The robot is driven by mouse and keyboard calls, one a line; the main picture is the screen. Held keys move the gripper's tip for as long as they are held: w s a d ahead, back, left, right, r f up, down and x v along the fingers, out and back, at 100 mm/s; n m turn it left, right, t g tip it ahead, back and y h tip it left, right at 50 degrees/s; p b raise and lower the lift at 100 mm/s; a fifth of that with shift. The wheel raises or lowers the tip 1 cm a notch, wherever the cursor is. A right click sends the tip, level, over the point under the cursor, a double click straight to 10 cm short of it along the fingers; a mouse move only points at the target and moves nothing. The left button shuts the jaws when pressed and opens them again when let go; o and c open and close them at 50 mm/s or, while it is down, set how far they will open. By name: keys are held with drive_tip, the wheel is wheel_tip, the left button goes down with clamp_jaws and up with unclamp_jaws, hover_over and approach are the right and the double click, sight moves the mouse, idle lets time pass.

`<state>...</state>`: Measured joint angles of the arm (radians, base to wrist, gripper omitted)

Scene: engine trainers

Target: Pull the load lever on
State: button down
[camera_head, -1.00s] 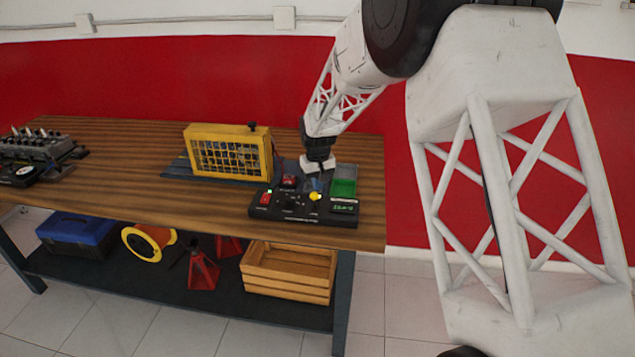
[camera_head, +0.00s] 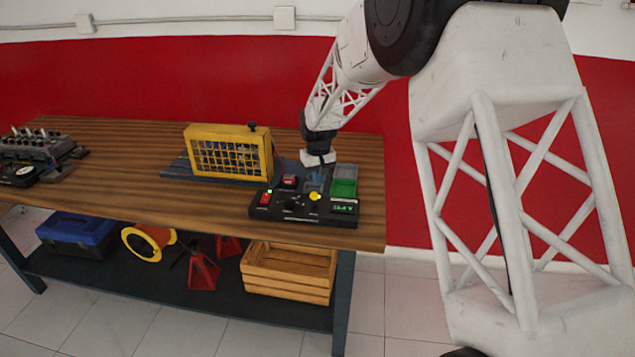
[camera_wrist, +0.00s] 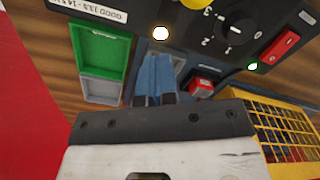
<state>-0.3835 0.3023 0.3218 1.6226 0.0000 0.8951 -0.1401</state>
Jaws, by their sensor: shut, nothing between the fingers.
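The black control panel (camera_head: 290,215) lies at the front right of the workbench. A yellow round knob (camera_head: 315,196) stands on it, left of the small green display (camera_head: 344,208); it looks like the load lever's handle, but its shaft and position are not clear. In the wrist view only part of the yellow knob (camera_wrist: 193,3) shows at the top edge. My gripper (camera_head: 316,183) points down just behind the yellow knob and appears apart from it. Its blue fingers (camera_wrist: 158,77) are together and hold nothing.
A green tray (camera_head: 344,187) lies right of my gripper. A red button box (camera_head: 289,181) and a yellow caged engine (camera_head: 228,155) are to the left. The panel also has a black dial (camera_wrist: 237,28) and a red switch (camera_wrist: 281,45).

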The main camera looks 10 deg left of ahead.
drive_tip(key=shift+r, duration=2.7)
drive_tip(key=s+d+r+m+t, duration=0.1)
drive_tip(key=s+d+r+m, duration=0.1)
drive_tip(key=s+d+r, duration=0.7)
drive_tip(key=s+d+r+m, duration=0.1)
drive_tip(key=s+d+r, duration=0.4)
drive_tip(key=s+d, duration=0.75)
drive_tip(key=s+d+m, duration=0.1)
drive_tip(key=s+d, duration=0.2)
drive_tip(key=s, duration=0.6)
drive_tip(key=s+d+f+m+t, duration=0.1)
drive_tip(key=s+d, duration=0.3)
drive_tip(key=s, duration=0.6)
drive_tip(key=s+d+m, duration=0.1)
drive_tip(key=s+d, duration=0.3)
drive_tip(key=s, duration=0.5)
drive_tip(key=shift+s+f+t, duration=0.15)
drive_tip(key=shift+f+t, duration=0.15)
drive_tip(key=shift+f, duration=0.1)
